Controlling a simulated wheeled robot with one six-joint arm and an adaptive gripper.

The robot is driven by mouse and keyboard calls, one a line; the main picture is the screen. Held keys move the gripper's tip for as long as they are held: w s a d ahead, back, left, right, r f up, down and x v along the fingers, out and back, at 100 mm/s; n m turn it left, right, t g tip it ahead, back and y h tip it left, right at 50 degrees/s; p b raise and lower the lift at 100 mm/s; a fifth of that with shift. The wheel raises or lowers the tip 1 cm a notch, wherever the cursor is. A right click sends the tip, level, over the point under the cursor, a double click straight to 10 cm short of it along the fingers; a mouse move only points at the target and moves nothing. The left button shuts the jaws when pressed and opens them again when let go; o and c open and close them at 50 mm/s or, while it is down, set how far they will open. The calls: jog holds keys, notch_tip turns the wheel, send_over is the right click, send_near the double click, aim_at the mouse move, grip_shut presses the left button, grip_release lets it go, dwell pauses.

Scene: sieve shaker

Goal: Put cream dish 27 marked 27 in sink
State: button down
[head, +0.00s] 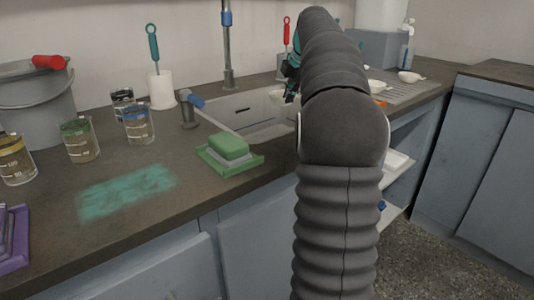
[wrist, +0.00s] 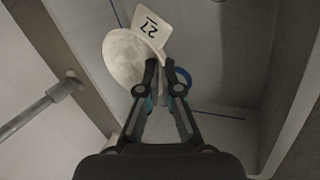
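Cream dish 27 (wrist: 128,58) is a round, pale dish with a square tab that reads 27, seen in the wrist view. My gripper (wrist: 161,66) has its fingertips close together at the dish's rim and looks shut on it. The dish (head: 281,97) shows partly in the head view beside my gripper (head: 291,92), over the sink. The sink (head: 232,112) is a pale basin set in the dark counter. My arm hides its right part.
A grey tap (head: 227,60) stands behind the sink. Labelled beakers (head: 138,125) stand to the left. Small white dishes (head: 410,77) lie on the drainboard at right.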

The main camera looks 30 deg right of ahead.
notch_tip(320, 180, down, 16)
jog(key=b, duration=0.6)
jog(key=shift+r, duration=0.2)
jog(key=shift+f+b, duration=0.1)
jog(key=shift+b, duration=0.25)
jog(key=c, duration=1.7)
grip_release()
jog(key=o, duration=0.4)
jog(key=shift+s+r, duration=0.1)
jog(key=shift+r, duration=0.2)
jog(key=p+v, duration=0.2)
jog(key=v, duration=0.9)
jog(key=shift+s+r, duration=0.1)
jog(key=shift+r, duration=0.2)
